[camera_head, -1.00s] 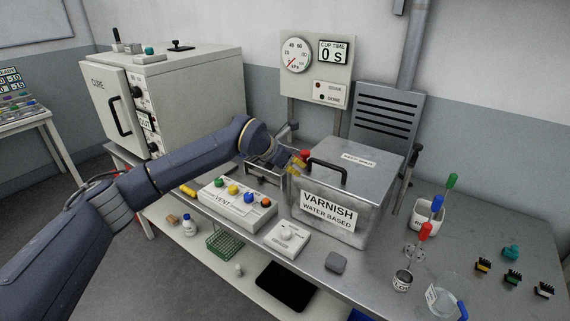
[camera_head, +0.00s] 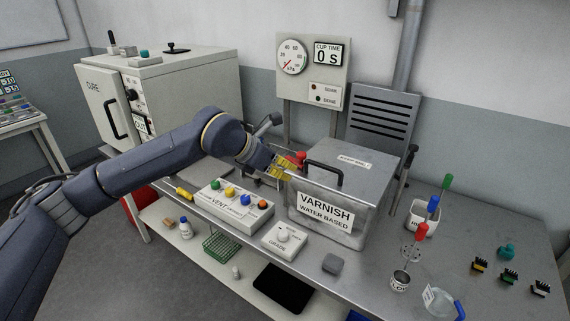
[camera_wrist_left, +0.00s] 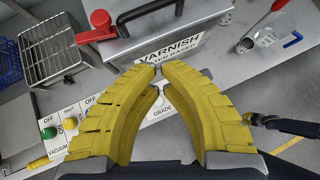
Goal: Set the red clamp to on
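The red clamp (camera_head: 299,156) is at the left side of the metal varnish box (camera_head: 345,180). In the left wrist view, the clamp (camera_wrist_left: 97,36) shows a red bar beside the box's corner, with a rounded red knob at its end. My left gripper (camera_head: 285,168) has yellow fingers and is in front of the clamp, partly hiding it. In the wrist view, the gripper's fingertips (camera_wrist_left: 158,69) meet with nothing between them, and the clamp lies beyond and left of them. Contact cannot be told from the head view. My right gripper is not in the head view.
A vent panel with coloured knobs (camera_head: 233,204) and a grade dial box (camera_head: 284,239) stand in front. A wire rack (camera_wrist_left: 60,47) is left of the clamp. A black handle (camera_head: 325,171) rises from the lid.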

